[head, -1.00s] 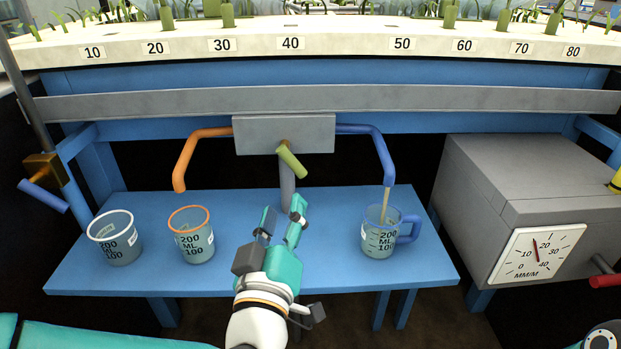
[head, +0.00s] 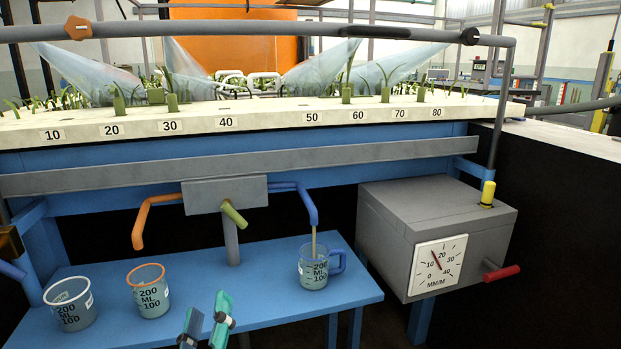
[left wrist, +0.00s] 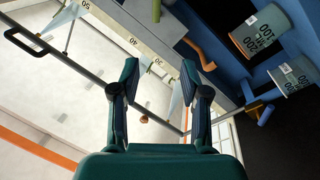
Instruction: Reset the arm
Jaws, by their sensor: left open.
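My left gripper (head: 206,322) is at the bottom of the head view, in front of the blue bench. It is open and empty, and its two fingers also show apart in the left wrist view (left wrist: 160,85). The arm behind it is out of the picture. My right gripper is not in view. Nothing is between the fingers.
On the blue bench (head: 240,290) stand a white-rimmed beaker (head: 72,306), an orange-rimmed beaker (head: 149,292) and a blue-handled mug (head: 314,268) under a blue pipe with a stream running in. A grey box (head: 435,225) with a dial and red handle stands at right. The flume spans behind.

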